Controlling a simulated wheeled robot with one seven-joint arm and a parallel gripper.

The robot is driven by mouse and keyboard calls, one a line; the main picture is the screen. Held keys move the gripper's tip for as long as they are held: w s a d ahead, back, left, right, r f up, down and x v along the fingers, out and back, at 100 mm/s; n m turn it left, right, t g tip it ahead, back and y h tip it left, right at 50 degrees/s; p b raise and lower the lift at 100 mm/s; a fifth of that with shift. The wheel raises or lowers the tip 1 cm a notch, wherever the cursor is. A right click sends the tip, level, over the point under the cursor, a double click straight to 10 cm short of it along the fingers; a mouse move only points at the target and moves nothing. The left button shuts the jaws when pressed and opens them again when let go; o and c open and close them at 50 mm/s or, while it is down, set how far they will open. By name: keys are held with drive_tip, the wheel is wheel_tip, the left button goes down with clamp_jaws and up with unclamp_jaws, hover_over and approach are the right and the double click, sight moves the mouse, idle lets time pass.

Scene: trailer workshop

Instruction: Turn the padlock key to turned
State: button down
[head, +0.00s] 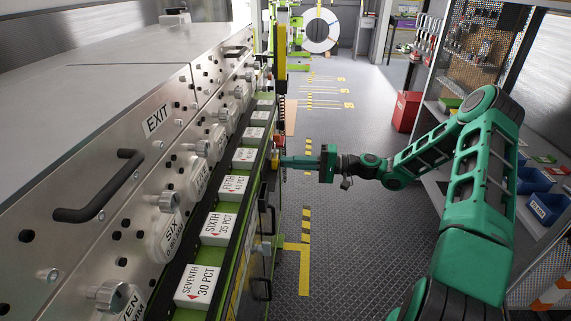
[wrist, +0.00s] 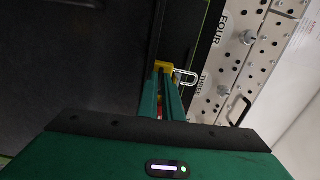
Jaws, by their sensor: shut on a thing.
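The padlock (wrist: 163,66) has a yellow body and a silver shackle that points right in the wrist view. In the head view the padlock (head: 275,153) is a small yellow patch on the right side of the machine. My gripper (head: 283,161) reaches it from the right, with its fingers roughly level. In the wrist view my gripper (wrist: 164,82) has both fingers close together at the padlock body. It is shut on the padlock key, which is mostly hidden between the fingers. A bit of red shows between them. I cannot tell the key's angle.
The long metal machine (head: 110,90) fills the left, with knobs, black handles and a row of labelled white blocks (head: 218,229) along its edge. The floor aisle (head: 345,235) is open. A shelf with blue bins (head: 548,207) and a red box (head: 405,111) stand right.

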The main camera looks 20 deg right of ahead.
drive_tip(key=shift+w+d+f, duration=0.1)
drive_tip(key=shift+d+f, duration=0.1)
drive_tip(key=c, duration=1.9)
unclamp_jaws()
drive_tip(key=shift+a, duration=0.1)
drive_tip(key=shift+r, duration=0.1)
drive_tip(key=v, duration=1)
drive_tip(key=shift+d, duration=0.4)
